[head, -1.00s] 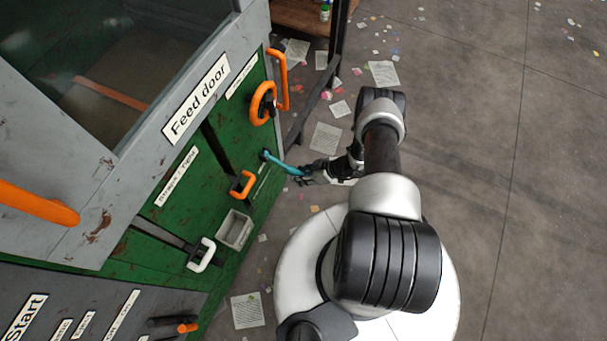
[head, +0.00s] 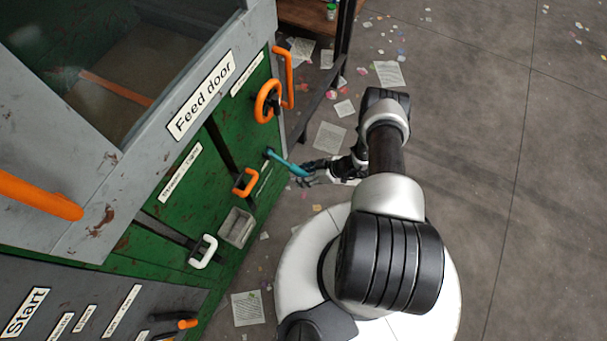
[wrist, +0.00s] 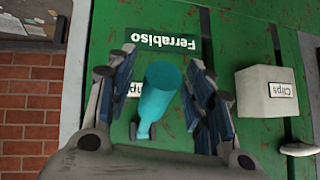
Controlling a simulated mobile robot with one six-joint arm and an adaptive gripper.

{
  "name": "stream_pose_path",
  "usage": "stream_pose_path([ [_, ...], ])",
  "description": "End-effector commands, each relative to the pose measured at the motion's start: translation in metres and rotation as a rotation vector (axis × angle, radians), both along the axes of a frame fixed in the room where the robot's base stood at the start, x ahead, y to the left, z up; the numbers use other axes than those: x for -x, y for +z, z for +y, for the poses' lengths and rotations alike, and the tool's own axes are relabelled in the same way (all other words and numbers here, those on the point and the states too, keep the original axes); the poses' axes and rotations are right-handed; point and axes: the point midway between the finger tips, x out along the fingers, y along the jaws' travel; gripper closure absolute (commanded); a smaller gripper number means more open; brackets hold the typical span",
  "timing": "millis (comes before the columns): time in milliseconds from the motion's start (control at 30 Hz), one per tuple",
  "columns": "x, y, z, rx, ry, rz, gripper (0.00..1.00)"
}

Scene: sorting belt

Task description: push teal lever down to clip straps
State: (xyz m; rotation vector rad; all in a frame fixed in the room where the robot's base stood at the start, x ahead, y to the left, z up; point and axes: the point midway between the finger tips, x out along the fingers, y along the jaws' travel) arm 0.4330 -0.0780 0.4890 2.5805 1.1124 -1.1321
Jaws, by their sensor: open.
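The teal lever (head: 286,163) sticks out from the green machine front (head: 227,117) in the head view, below the orange wheel. In the wrist view the teal lever (wrist: 158,92) lies between the two fingers of my gripper (wrist: 163,85), with a gap on each side. My gripper (head: 308,172) is open around the lever's outer end in the head view, where its fingertips are small and partly hidden. I see no straps that I can make out. A grey box labelled Clips (wrist: 267,92) is on the panel to the right in the wrist view.
An orange wheel (head: 268,101), an orange handle (head: 245,182) and a white handle (head: 203,252) stick out near the lever. The grey open bin (head: 237,227) hangs below. A dark rack post (head: 340,50) stands behind. Papers litter the floor, which is open to the right.

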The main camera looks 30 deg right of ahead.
Motion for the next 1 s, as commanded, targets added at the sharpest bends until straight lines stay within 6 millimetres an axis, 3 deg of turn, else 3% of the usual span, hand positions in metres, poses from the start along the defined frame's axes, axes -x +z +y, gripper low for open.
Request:
stream_pose_path([
  [167, 0.004, 0.009, -0.008, 0.000, -0.002, -0.001, 0.52],
  [633, 0.046, 0.070, -0.061, 0.001, -0.003, -0.001, 0.52],
  [1000, 0.055, 0.081, -0.070, 0.000, 0.000, 0.000, 0.52],
])
